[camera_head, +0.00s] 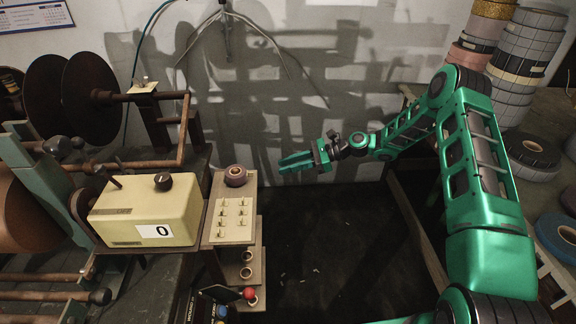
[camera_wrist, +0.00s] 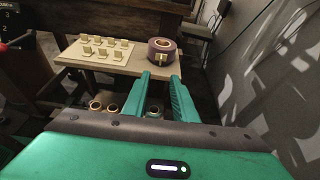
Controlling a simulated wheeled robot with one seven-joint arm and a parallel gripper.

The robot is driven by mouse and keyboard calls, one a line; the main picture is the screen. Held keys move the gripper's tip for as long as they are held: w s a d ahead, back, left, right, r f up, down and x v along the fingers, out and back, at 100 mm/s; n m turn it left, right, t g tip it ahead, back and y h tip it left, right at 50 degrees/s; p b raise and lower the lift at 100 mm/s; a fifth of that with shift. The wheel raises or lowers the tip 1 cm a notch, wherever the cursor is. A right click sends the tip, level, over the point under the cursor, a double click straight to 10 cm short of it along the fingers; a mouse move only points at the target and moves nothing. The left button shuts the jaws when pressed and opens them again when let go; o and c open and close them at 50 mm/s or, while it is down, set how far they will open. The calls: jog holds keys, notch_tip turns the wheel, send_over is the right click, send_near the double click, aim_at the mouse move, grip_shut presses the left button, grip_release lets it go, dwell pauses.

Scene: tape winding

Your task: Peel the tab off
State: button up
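A purple tape roll (camera_head: 235,175) lies flat on the far end of a small beige board (camera_head: 232,232). In the wrist view the roll (camera_wrist: 163,50) has a small pale tab (camera_wrist: 161,58) on its near side. In the head view I cannot make out that tab. My gripper (camera_head: 283,163) is in the air to the right of the roll, apart from it. In the wrist view my gripper (camera_wrist: 160,78) points toward the roll, its two green fingers spread apart with nothing between them.
Several small pale tabs (camera_wrist: 104,48) stand in rows on the board beside the roll. Several small rolls (camera_head: 247,272) sit on a lower shelf. A cream box marked 0 (camera_head: 150,212) stands left of the board. The floor right of it is open.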

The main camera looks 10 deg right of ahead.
jog(key=x, duration=1.1)
jog(key=shift+w+a, duration=0.1)
grip_shut()
jog(key=shift+d, duration=0.55)
dwell(0.5)
jog(key=d, duration=0.5)
dwell(0.4)
